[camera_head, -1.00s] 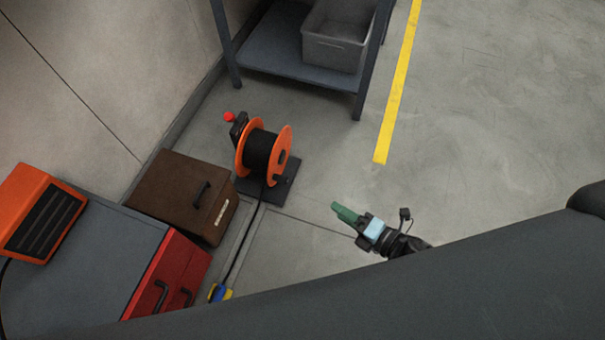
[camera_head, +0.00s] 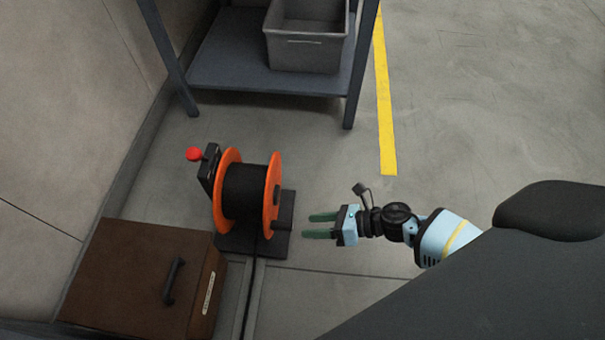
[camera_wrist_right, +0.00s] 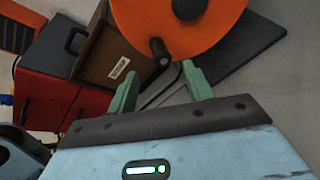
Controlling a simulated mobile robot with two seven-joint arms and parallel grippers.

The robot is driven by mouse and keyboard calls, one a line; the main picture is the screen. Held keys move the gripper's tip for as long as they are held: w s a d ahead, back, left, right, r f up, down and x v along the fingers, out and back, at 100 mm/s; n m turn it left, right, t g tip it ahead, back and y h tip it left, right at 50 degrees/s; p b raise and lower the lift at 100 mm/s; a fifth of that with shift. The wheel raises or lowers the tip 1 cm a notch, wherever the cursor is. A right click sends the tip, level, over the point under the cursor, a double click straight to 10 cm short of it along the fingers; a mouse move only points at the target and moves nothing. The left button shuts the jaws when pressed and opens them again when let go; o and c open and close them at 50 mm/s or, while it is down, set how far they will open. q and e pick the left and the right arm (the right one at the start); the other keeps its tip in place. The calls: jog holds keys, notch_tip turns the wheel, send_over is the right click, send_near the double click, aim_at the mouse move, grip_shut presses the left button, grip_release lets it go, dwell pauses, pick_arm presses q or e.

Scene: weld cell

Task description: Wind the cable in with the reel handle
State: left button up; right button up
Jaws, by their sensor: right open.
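The cable reel (camera_head: 273,215) stands on a dark base plate (camera_head: 285,240), with two orange flanges and black cable (camera_head: 243,192) wound between them. A black handle grip (camera_wrist_right: 158,50) sticks out from the orange flange (camera_wrist_right: 205,25) in the right wrist view. A red knob (camera_head: 194,154) sits on a black bracket at the reel's left side. My right gripper (camera_head: 312,226) is open and empty, right of the reel and apart from it, its green fingers pointing at it. In the wrist view the fingertips (camera_wrist_right: 161,76) appear just below the grip. My left gripper is not in view.
A brown case (camera_head: 130,275) with a black handle stands left of and nearer than the reel. A metal shelf (camera_head: 230,75) holding a grey bin (camera_head: 305,52) stands behind. A red cabinet (camera_wrist_right: 55,110) shows in the wrist view. Floor right of the yellow line (camera_head: 385,110) is clear.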

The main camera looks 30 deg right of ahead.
aim_at(291, 225)
jog(key=b+x, duration=0.2)
jog(key=x, duration=0.5)
jog(key=shift+b, duration=0.4)
jog(key=shift+b+x, duration=0.45)
jog(key=shift+x, duration=0.5)
jog(key=shift+w+r, duration=0.1)
jog(key=c, duration=0.5)
jog(key=shift+c, duration=0.8)
